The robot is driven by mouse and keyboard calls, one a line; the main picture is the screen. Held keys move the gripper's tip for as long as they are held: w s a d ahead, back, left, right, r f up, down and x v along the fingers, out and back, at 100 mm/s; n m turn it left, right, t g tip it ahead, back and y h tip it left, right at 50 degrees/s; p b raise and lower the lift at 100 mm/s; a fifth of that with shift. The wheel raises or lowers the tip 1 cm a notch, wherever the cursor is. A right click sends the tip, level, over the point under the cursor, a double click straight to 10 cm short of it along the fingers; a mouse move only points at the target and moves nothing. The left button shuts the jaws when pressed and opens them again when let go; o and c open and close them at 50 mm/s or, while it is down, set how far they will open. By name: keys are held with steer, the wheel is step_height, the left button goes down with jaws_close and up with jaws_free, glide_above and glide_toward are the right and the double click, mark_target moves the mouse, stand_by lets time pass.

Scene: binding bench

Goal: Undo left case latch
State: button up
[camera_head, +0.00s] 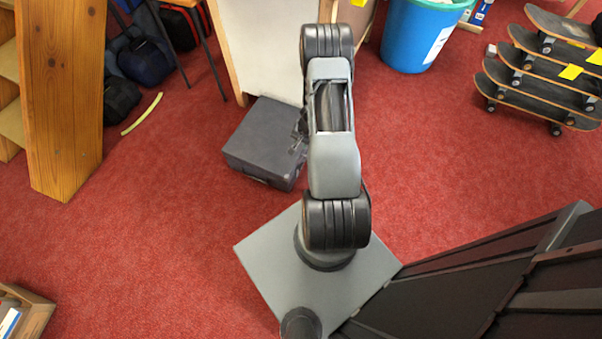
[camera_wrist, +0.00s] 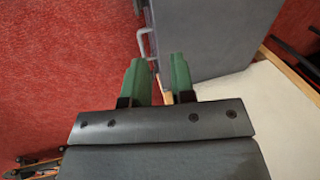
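A dark grey case (camera_head: 262,138) lies flat on the red carpet, left of my arm in the head view. In the wrist view its grey body (camera_wrist: 215,38) fills the top middle. A pale grey loop (camera_wrist: 141,44), which looks like the carry handle, stands out from its left side. I cannot make out the left latch in either view. My gripper (camera_wrist: 158,62) has two green fingers standing apart with nothing between them. The fingertips are close to the case's side, just below the loop; contact cannot be told. In the head view my arm mostly hides the gripper.
A pale board (camera_head: 262,50) stands right behind the case. A wooden unit (camera_head: 62,95) is at the left, a blue bin (camera_head: 412,38) at the back. Stacked skateboards (camera_head: 540,85) are at the right.

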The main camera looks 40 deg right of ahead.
steer(key=m+b, duration=0.1)
glide_toward(301, 166)
steer(key=shift+g, duration=0.3)
steer(key=b+x, duration=0.1)
steer(key=x, duration=0.1)
steer(key=b+x, duration=0.2)
steer(key=x, duration=0.1)
steer(key=b+x, duration=0.1)
steer(key=x, duration=0.2)
steer(key=shift+w+a+f+b, duration=0.1)
steer(key=shift+a+f+b, duration=0.1)
steer(key=shift+a+b, duration=0.15)
steer(key=shift+c, duration=0.5)
jaws_close()
